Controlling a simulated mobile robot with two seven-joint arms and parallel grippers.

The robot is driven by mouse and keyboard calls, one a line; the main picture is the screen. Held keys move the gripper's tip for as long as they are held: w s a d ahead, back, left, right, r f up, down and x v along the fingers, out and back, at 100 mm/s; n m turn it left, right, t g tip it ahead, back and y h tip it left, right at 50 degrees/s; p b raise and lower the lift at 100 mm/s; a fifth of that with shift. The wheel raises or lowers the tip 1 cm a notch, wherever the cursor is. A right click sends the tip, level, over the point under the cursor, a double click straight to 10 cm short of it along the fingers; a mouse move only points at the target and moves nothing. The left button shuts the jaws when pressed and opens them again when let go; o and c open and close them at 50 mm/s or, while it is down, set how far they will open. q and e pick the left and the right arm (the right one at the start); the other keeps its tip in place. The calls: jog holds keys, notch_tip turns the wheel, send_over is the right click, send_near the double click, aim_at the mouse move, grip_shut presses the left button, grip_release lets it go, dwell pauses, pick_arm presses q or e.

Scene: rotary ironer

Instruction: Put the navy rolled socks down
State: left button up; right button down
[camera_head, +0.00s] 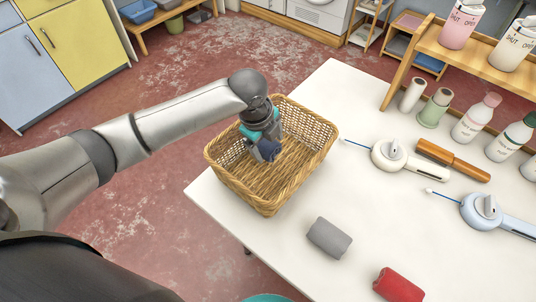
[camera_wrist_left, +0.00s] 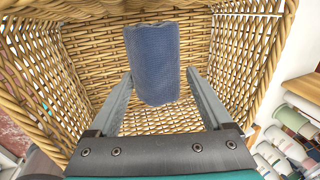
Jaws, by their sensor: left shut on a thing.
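The navy rolled socks (camera_wrist_left: 153,62) are a dark blue roll between the fingertips of my left gripper (camera_wrist_left: 160,78) in the left wrist view. In the head view my left gripper (camera_head: 258,144) points down into the wicker basket (camera_head: 236,189), shut on the navy rolled socks (camera_head: 269,150). The roll is inside the basket's walls; whether it touches the floor is hard to tell. The basket's woven wall also shows around the roll in the left wrist view (camera_wrist_left: 85,60). No other thing shows inside the basket. My right gripper is not in view.
The basket stands on a white table (camera_head: 370,215) near its left edge. A grey roll (camera_head: 329,238) and a red roll (camera_head: 398,285) lie in front. Two white devices with blue-tipped rods (camera_head: 398,158) and several bottles (camera_head: 475,118) are to the right, near a wooden shelf (camera_head: 470,55).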

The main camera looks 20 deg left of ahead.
pick_arm(q)
notch_tip(320, 180, down, 4)
jog(key=shift+r+b, duration=0.1)
jog(key=shift+b, duration=0.55)
jog(key=o, duration=1.1)
jog(key=shift+f, duration=0.2)
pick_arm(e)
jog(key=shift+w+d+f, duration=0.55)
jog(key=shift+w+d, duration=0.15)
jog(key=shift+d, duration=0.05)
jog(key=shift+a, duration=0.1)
pick_arm(q)
jog(key=shift+r, duration=0.2)
jog(key=p+v, duration=0.4)
jog(key=v, duration=0.7)
jog(key=shift+r, duration=0.25)
jog(key=shift+s+r, duration=0.1)
jog(key=shift+r, duration=0.15)
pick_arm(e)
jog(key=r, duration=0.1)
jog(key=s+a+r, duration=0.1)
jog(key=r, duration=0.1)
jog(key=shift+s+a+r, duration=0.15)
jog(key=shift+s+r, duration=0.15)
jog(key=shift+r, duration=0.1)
